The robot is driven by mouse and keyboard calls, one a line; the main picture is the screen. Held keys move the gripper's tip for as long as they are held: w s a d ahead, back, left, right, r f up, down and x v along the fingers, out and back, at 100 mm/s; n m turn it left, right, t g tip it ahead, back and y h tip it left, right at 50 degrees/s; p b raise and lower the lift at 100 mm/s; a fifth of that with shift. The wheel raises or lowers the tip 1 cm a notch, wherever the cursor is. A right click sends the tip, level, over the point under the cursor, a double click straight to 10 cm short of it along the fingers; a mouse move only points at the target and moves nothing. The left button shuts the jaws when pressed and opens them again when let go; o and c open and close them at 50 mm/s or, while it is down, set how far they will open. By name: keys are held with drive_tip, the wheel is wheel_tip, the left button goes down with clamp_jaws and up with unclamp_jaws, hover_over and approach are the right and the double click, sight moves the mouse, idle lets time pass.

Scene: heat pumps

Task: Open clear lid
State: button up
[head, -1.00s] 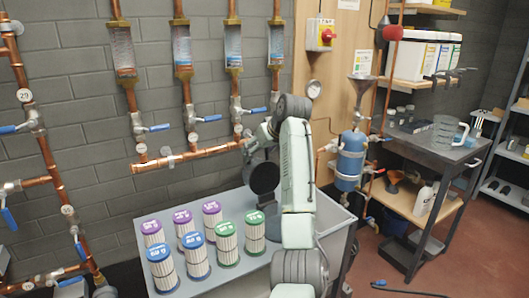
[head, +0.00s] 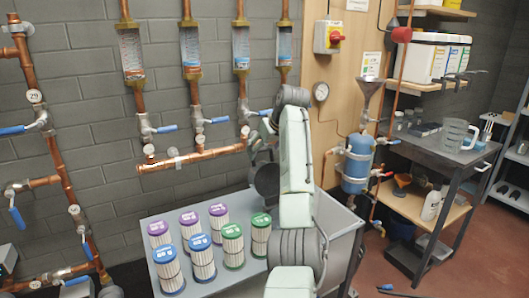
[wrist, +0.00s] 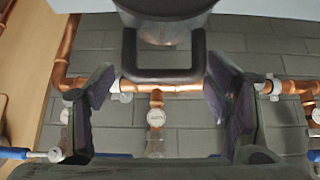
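In the wrist view, which is upside down, a dark round lid with a square black handle (wrist: 163,75) hangs in from the top edge. A small see-through patch shows inside the handle loop. My gripper (wrist: 163,100) is open, its two fingers spread on either side of the handle, with visible gaps between. It holds nothing. How far the handle is in depth from the fingers I cannot tell. In the head view, a dark round shape (head: 266,179) shows beside my arm above the grey table; my arm hides much of that spot.
The grey table (head: 205,282) bears several purple-, blue- and green-topped filter cartridges (head: 233,246) left of my arm. Copper pipes (head: 195,157) with blue-handled valves run along the wall behind. A blue tank (head: 356,163) and a dark workbench (head: 440,150) stand to the right.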

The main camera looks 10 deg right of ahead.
drive_tip(key=shift+o, duration=0.2)
drive_tip(key=shift+f, duration=0.2)
drive_tip(key=v, duration=1.2)
